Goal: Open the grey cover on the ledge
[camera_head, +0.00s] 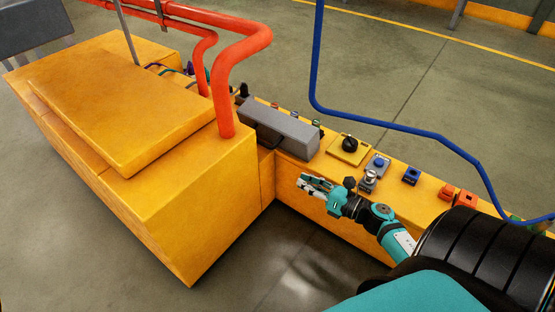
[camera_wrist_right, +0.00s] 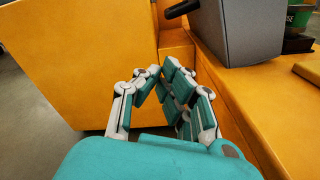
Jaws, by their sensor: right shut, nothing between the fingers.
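The grey cover (camera_head: 278,130) is a long closed box on the yellow ledge (camera_head: 402,196), beside the large yellow block. It also shows at the top right of the right wrist view (camera_wrist_right: 238,32), with a dark bar (camera_wrist_right: 183,9) sticking out from its left side. My right gripper (camera_head: 304,184) is in front of the ledge, below and apart from the cover. It is shut and empty. In the right wrist view its fingertips (camera_wrist_right: 161,72) point toward the yellow corner left of the cover. What lies under the cover is hidden. My left gripper is not in view.
A yellow plate with a black knob (camera_head: 349,145), a blue button (camera_head: 379,162) and orange parts (camera_head: 457,196) line the ledge. Red pipes (camera_head: 225,90) rise beside the cover. A blue pipe (camera_head: 400,128) runs behind the ledge. Open floor lies in front.

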